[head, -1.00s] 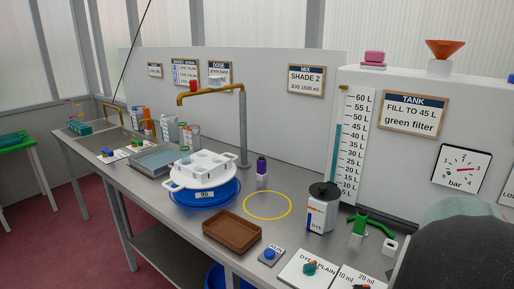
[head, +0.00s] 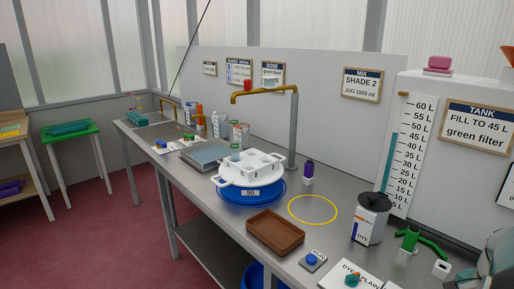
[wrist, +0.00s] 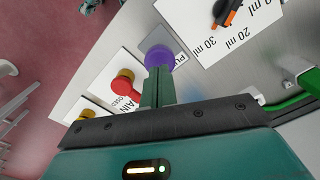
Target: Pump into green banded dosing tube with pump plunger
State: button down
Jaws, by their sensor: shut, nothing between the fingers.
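My gripper (wrist: 157,82) shows in the wrist view with its two green fingers shut together and empty. Its tips are at the near side of a round purple knob (wrist: 159,56), which sits on a grey plate with a partly hidden label starting "PU". I cannot tell whether the tips touch the knob. In the head view, a small tube with a greenish band (head: 235,153) stands at the back left of the white rack (head: 228,179). The rack is on a round blue base (head: 238,197) reading about 90. The gripper is out of the head view.
A red knob (wrist: 122,86) is on the neighbouring plate, and an orange-and-black dial (wrist: 228,14) on a card marked in ml. Green piping (wrist: 296,101) is at right. A brown tray (head: 275,232), yellow ring (head: 313,209) and DYE can (head: 371,218) stand on the bench.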

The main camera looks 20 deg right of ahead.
jog(key=shift+f, duration=0.1)
jog(key=shift+f, duration=2.65)
jog(key=shift+r, duration=2.75)
jog(key=shift+r, duration=0.1)
notch_tip(320, 180, up, 6)
jog(key=shift+f, duration=0.1)
